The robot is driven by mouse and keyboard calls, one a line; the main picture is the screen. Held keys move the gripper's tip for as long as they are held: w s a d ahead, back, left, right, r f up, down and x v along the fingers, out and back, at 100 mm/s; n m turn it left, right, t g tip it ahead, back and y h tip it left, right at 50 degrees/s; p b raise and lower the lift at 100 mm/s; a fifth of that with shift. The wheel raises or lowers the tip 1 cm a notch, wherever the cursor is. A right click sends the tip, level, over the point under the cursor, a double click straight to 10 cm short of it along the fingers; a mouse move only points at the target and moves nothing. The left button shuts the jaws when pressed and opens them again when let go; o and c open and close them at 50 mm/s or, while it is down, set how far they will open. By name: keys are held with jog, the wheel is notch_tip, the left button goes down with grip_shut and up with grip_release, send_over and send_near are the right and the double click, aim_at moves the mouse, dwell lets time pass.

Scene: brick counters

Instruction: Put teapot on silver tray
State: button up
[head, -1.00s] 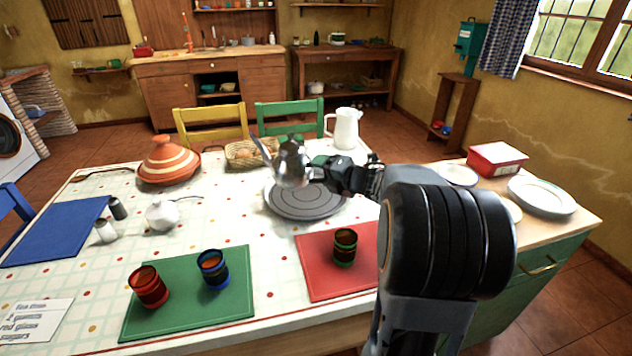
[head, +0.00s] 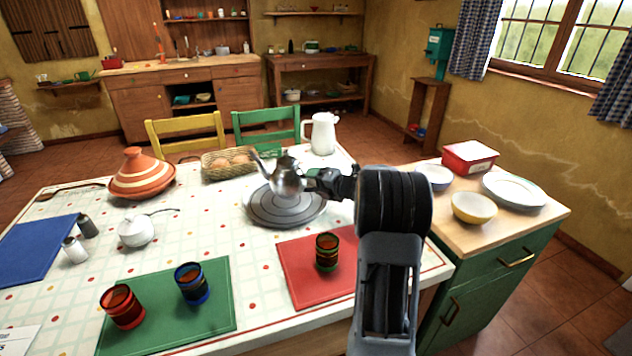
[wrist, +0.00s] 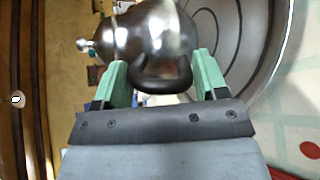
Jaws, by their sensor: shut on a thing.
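The silver teapot (head: 288,180) is upright, with its spout to the left. My gripper (head: 322,181) comes in from its right. In the wrist view, the green-padded fingers of my gripper (wrist: 162,78) are on both sides of the teapot's dark handle (wrist: 160,84); the shiny teapot body (wrist: 150,35) lies beyond them. The round silver tray (head: 285,217), with ring grooves, lies on the table beneath the teapot in the head view. It also shows in the wrist view (wrist: 225,30). I cannot tell whether the teapot's base touches the tray.
A red mat (head: 305,283) with a dark cup (head: 327,252) lies in front of the tray. A white pitcher (head: 322,134) and an egg basket (head: 228,167) stand behind. A tagine (head: 142,178) and white sugar pot (head: 136,232) are left. Bowls sit on the right counter.

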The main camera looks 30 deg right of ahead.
jog(key=shift+w+d+f, duration=0.15)
jog(key=shift+f, duration=1.35)
jog(key=shift+f+b, duration=0.1)
jog(key=shift+b, duration=0.25)
jog(key=o, duration=1.6)
jog(key=shift+f, duration=0.2)
jog(key=shift+o, duration=0.2)
jog(key=shift+r, duration=0.1)
jog(key=shift+s+r, duration=0.1)
jog(key=shift+s, duration=0.15)
jog(key=v, duration=1.1)
jog(key=shift+s+d+p, duration=0.2)
jog(key=shift+s+p, duration=0.1)
jog(key=shift+p, duration=0.1)
